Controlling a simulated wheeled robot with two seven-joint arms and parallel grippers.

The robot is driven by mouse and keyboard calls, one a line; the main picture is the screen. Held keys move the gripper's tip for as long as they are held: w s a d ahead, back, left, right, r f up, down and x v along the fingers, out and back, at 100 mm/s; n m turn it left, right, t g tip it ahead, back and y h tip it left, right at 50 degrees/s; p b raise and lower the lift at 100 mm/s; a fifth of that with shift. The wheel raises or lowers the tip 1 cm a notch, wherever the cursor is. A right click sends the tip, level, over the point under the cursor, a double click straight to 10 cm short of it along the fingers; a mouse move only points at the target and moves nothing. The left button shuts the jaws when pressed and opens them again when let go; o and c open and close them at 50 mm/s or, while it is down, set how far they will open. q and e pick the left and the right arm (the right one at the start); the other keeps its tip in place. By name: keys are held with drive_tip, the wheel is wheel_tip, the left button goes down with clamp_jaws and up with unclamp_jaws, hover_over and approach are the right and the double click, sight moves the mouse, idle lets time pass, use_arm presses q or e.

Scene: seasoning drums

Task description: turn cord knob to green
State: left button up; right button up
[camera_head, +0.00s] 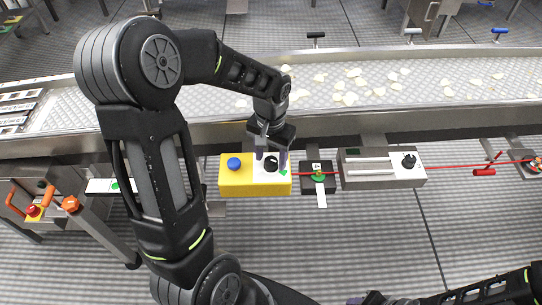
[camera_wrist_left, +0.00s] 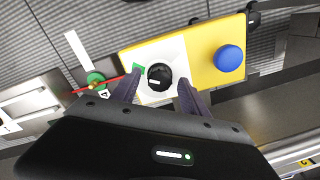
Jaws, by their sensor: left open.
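The black cord knob (camera_head: 270,164) sits on a white panel of the yellow box (camera_head: 237,185). A green mark (camera_head: 283,172) lies at the panel's lower right in the head view. In the left wrist view the knob (camera_wrist_left: 159,77) shows a white pointer line towards its lower left, and the green mark (camera_wrist_left: 139,69) is at its upper left. My left gripper (camera_head: 271,160) is open, with one finger on each side of the knob; whether they touch it I cannot tell. My right gripper (camera_head: 375,299) is partly in view at the bottom edge, its jaws unclear.
A blue button (camera_head: 234,163) is on the same box. A red cord (camera_head: 455,167) runs right from the box past a green-marked dark unit (camera_head: 319,178) and a grey box with a black knob (camera_head: 408,161). The conveyor (camera_head: 430,80) with chips lies behind.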

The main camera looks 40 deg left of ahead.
sight(271, 160)
use_arm(q)
wheel_tip(271, 160, up, 8)
drive_tip(key=shift+f, duration=0.15)
drive_tip(key=shift+f, duration=0.1)
idle(0.6)
